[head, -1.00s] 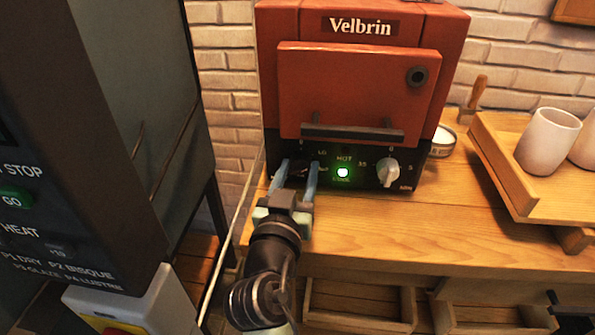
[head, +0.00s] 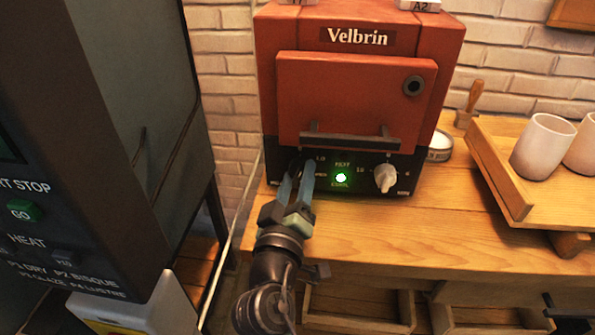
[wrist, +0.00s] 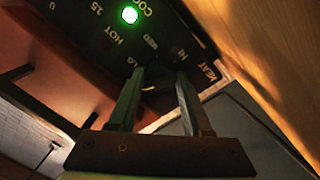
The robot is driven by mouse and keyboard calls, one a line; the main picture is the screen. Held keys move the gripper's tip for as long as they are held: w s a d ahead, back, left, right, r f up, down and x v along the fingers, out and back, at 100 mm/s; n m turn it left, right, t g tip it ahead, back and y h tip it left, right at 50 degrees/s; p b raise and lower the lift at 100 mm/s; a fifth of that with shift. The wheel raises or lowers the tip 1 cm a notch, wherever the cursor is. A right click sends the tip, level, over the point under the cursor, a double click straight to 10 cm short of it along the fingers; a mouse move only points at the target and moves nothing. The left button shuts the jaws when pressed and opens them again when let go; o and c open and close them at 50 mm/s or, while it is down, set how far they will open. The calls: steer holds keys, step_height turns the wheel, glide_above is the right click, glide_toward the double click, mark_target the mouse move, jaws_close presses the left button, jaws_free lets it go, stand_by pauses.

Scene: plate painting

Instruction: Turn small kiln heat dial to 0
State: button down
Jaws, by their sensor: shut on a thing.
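The small kiln (head: 355,95) is a red box marked Velbrin with a black control strip below its door, on the wooden bench. My gripper (head: 297,175) reaches up to the left end of that strip and is shut on the dark heat dial there. In the head view the fingers mostly hide the dial, and its pointer cannot be read. In the wrist view both fingers (wrist: 157,75) close in at the panel beside the words HEAT, HI, MED and LO. A pale second dial (head: 385,178) sits on the strip's right, and a green light (head: 341,178) glows between them.
A large dark kiln (head: 90,120) with a green GO button stands close on the left. A wooden tray (head: 505,175) with pale cups is on the right of the bench, near a small round tin (head: 440,145). The bench front (head: 430,225) is clear.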

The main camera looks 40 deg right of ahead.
steer(key=shift+a+f+n+t+p, duration=0.1)
steer(key=shift+n+t+p, duration=0.4)
steer(key=shift+n, duration=1.8)
steer(key=shift+f, duration=0.1)
steer(key=shift+c, duration=1.9)
jaws_free()
steer(key=shift+g, duration=0.3)
steer(key=r+b+v, duration=0.1)
steer(key=v, duration=1.2)
steer(key=shift+f, duration=0.35)
